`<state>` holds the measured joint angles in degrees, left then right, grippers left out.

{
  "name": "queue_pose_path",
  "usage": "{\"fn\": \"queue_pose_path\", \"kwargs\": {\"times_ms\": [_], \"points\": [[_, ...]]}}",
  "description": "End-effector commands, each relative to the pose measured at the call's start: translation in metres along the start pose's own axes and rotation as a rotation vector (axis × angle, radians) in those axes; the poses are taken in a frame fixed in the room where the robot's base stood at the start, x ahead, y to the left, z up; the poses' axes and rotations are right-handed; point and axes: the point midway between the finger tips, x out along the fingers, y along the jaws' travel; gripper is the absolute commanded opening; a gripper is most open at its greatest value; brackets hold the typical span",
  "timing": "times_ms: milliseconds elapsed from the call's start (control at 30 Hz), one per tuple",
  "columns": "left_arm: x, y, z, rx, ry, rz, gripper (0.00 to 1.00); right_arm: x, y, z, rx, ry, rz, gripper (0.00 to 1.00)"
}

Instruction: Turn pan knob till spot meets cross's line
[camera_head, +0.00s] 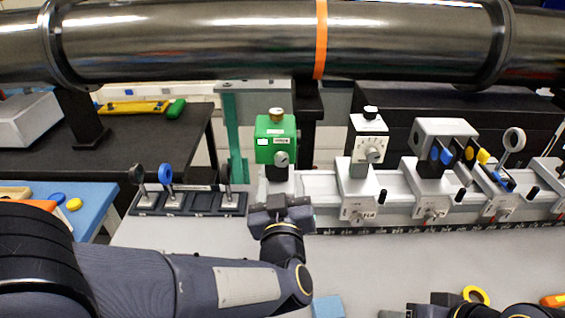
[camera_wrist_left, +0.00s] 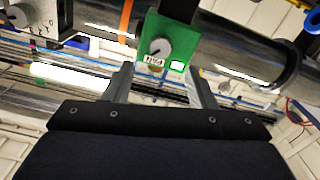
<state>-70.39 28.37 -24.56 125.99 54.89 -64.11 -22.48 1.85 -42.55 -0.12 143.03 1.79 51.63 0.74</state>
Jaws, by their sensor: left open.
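A green box-shaped mount (camera_head: 276,140) stands on a post at the left end of the rail. It has a silver knob (camera_head: 281,159) on its front, a brass knob (camera_head: 276,114) on top, a label and a small white patch. My left gripper (camera_head: 280,204) is open and empty, just in front of and below the mount. In the left wrist view the green mount (camera_wrist_left: 172,32) and its silver knob (camera_wrist_left: 160,48) lie beyond the open fingers (camera_wrist_left: 160,88), apart from them. My right gripper (camera_head: 448,306) is partly cut off at the bottom. I cannot make out a spot or cross.
A white dial mount (camera_head: 369,145) and a grey box unit (camera_head: 443,142) stand further right on the rail (camera_head: 318,187). A black holder (camera_head: 190,203) with several lenses sits left. A large pipe (camera_head: 200,42) crosses above. The bench front is mostly clear.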

Motion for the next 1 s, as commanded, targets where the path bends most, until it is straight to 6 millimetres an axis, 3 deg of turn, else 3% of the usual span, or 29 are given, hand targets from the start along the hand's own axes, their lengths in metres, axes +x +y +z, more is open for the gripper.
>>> {"fn": "queue_pose_path", "kwargs": {"times_ms": [400,767,1000], "points": [[0.061,-0.001,0.000,0.000,-0.002,-0.001,0.51,-0.005,-0.002,-0.003,0.000,0.000,0.000,0.51],[0.069,-0.001,0.001,-0.001,-0.004,0.002,0.51,-0.005,-0.003,-0.003,0.000,0.000,0.000,0.51],[0.069,-0.001,0.001,-0.001,-0.004,0.002,0.22,-0.005,-0.003,-0.003,0.000,0.000,0.000,0.51]]}}
